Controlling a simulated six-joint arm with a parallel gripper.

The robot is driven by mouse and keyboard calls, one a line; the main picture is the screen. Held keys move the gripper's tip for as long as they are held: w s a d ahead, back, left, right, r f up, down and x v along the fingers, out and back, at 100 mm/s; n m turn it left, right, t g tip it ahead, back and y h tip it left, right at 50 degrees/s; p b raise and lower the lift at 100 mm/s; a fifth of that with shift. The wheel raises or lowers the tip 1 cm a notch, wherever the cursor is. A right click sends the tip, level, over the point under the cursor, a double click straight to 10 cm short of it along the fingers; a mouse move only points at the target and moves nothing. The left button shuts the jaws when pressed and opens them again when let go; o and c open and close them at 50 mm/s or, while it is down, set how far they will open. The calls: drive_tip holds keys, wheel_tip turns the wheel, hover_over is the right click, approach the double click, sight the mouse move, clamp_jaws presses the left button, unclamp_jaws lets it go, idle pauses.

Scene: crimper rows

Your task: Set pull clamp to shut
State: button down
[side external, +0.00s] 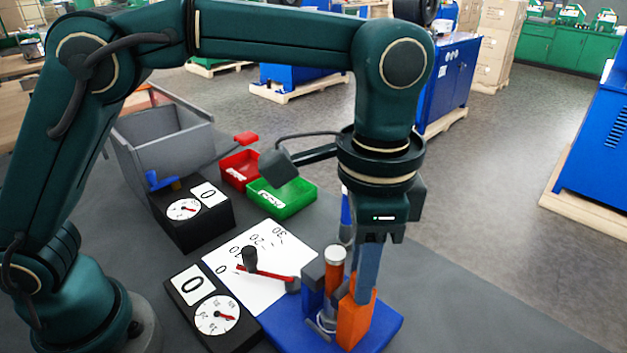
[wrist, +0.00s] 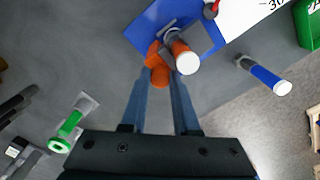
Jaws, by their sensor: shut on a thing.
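A blue base plate (side external: 390,325) carries grey and blue metal clamp parts (side external: 311,285), which I take as the pull clamp. An orange cylinder with a pale top (side external: 335,272) stands beside my fingers; it also shows in the wrist view (wrist: 184,58). My gripper (wrist: 159,76) points down over the plate, its blue-grey fingers converging on an orange piece (side external: 356,320). The orange piece also shows between the fingertips in the wrist view (wrist: 159,77). The jaws are shut on it. The fingers and cylinder partly hide the clamp mechanism.
A white scale sheet (side external: 245,290) with a red lever (side external: 268,274) lies left of the clamp. Two black dial boxes (side external: 215,312), red (side external: 240,166) and green (side external: 288,198) trays and a grey bin (side external: 160,135) are further left and behind. Blue-handled (wrist: 266,78) and green-handled (wrist: 70,128) tools stand nearby.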

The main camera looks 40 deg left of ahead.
drive_tip(key=c, duration=0.7)
unclamp_jaws()
drive_tip(key=shift+o, duration=0.2)
drive_tip(key=shift+r, duration=2.55)
